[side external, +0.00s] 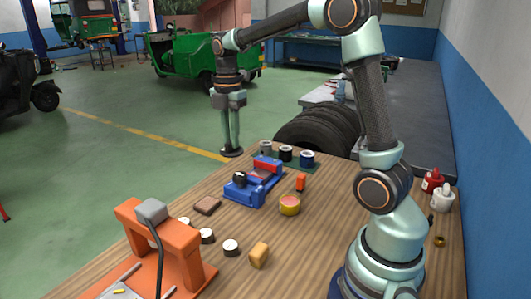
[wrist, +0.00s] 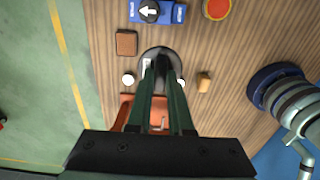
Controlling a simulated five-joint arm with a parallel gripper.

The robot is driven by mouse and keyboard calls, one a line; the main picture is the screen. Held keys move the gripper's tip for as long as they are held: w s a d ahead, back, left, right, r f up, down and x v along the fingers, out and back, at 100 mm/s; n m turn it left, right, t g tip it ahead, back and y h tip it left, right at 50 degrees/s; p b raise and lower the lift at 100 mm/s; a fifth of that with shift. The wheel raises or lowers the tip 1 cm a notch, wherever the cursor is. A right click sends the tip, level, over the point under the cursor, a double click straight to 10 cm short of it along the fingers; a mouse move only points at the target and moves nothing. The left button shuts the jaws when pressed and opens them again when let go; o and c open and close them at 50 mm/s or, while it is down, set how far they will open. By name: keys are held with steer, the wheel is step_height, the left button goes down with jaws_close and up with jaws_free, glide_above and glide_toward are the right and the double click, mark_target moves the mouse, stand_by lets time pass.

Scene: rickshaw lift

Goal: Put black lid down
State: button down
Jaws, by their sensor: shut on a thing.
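The black lid (side external: 231,153) is a dark round disc at the lower end of my gripper (side external: 232,145) in the side external view. In the wrist view the black lid (wrist: 159,51) shows at the tips of the long fingers of my gripper (wrist: 161,66), which are shut on it. The fingers hide part of the disc. The lid looks held up above the wooden table, and I see no contact with the surface.
Small pots (side external: 285,153) stand at the far edge.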

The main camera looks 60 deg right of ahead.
steer(key=f, duration=1.3)
steer(key=a+f, duration=0.1)
steer(key=f, duration=0.6)
steer(key=shift+w+f, duration=0.15)
steer(key=shift+w, duration=0.25)
steer(key=shift+f, duration=0.15)
steer(key=c, duration=0.8)
jaws_free()
step_height(320, 180, up, 12)
steer(key=shift+s+a+r+m+t, duration=0.95)
steer(key=shift+s+a+r+m, duration=1.05)
steer(key=shift+m, duration=1)
steer(key=shift+s+a+r+m+t, duration=0.9)
steer(key=shift+s+a+r+m, duration=0.65)
steer(key=shift+s+m, duration=1.2)
steer(key=shift+s+a+r+m+t, duration=0.95)
steer(key=shift+s+a+r+m, duration=0.8)
steer(key=shift+m, duration=1.5)
